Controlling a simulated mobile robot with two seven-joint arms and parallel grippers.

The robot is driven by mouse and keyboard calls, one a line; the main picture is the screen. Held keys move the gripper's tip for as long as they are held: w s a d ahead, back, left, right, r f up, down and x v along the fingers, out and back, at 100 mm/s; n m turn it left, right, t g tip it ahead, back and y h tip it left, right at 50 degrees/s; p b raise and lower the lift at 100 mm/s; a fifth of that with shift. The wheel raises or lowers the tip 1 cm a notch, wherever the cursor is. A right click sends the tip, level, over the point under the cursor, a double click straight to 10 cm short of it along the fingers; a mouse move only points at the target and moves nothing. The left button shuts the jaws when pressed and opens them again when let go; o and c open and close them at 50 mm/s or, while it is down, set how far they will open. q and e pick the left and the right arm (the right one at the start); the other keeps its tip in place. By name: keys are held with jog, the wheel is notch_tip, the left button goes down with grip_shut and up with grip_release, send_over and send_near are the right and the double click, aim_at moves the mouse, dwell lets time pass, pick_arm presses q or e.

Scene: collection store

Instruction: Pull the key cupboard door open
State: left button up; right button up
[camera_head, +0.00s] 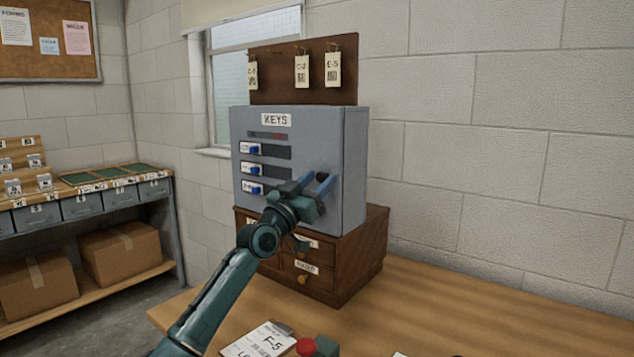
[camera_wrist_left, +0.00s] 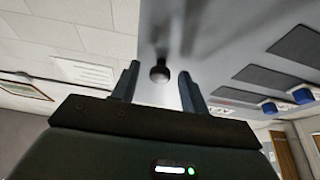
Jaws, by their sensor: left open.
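The grey key cupboard (camera_head: 262,208), labelled KEYS, stands upright on a wooden drawer unit. Its front door appears closed, with slots and blue-and-white tags on it. My left gripper (camera_head: 316,180) is in front of the door's right part, its two blue fingers open. In the left wrist view, a small dark round knob (camera_wrist_left: 160,74) on the grey door (camera_wrist_left: 222,40) shows between the open fingertips of my left gripper (camera_wrist_left: 158,78). The fingers do not appear to grip it. In the head view the knob is hidden by the gripper.
The drawer unit (camera_head: 345,272) stands on a wooden table (camera_head: 450,310). A board with hanging tags (camera_head: 302,68) rises above the cupboard. A paper card (camera_head: 257,340) and a red object (camera_head: 306,347) lie near the front. The table's right side is mostly clear.

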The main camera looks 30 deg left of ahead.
pick_arm(q)
jog(key=shift+w, duration=0.1)
jog(key=shift+c, duration=0.5)
grip_shut()
